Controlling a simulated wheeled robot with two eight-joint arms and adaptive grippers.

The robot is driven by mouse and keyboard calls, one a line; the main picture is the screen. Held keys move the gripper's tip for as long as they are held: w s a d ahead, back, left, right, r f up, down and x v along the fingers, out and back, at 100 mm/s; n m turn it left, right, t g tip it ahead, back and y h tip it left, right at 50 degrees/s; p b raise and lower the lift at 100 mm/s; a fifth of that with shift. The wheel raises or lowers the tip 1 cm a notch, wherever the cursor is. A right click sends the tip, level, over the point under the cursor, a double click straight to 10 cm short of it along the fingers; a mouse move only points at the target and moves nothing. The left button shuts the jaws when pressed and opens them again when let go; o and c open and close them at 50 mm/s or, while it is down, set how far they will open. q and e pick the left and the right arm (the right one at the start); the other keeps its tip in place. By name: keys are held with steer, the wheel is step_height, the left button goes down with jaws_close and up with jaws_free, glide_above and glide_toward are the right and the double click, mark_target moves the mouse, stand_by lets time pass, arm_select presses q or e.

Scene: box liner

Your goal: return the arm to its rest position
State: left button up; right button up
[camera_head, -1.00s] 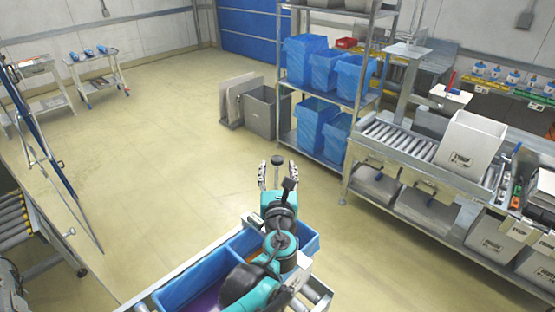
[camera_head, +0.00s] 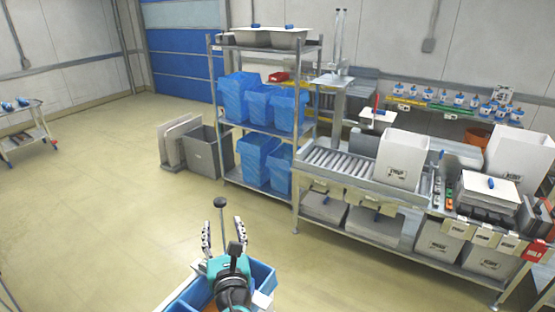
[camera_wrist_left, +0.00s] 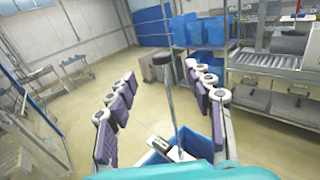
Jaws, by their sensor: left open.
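My left gripper (camera_head: 222,236) shows at the bottom middle of the head view, with its fingers spread apart and nothing between them. In the left wrist view my left gripper (camera_wrist_left: 163,100) also shows open, its two jagged finger rows wide apart. The gripper is over or just beyond a blue bin (camera_head: 262,275), which the arm partly hides. The blue bin also shows between the fingers in the left wrist view (camera_wrist_left: 197,144). My right gripper is in neither view.
A rack (camera_head: 222,150) with blue bins stands ahead. A roller conveyor bench (camera_head: 335,162) with a white box (camera_head: 402,160) is at the right. A grey bin (camera_head: 205,152) stands on the floor left of the rack. The floor (camera_head: 90,200) at left is clear.

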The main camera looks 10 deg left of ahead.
arm_select(q)
steer(key=s+a+f+n+g+h+b, duration=0.1)
steer(key=s+f+n+g+b, duration=0.25)
steer(key=f+n, duration=0.55)
steer(key=s+a+f+n+g+h+b, duration=0.1)
steer(key=s+a+f+n+g+b, duration=0.15)
steer(key=f+n+b, duration=0.5)
steer(key=s+d+f+n+g+h+b, duration=0.1)
steer(key=s+d+f+n+g+h, duration=0.2)
steer(key=s+d+f+n+h, duration=0.2)
steer(key=s+d+f+n, duration=0.1)
steer(key=d+f+n, duration=0.2)
steer(key=f+n, duration=0.3)
steer(key=shift+s+d+n+h+b, duration=0.3)
steer(key=shift+d+n+h+b, duration=0.1)
steer(key=shift+n, duration=1.35)
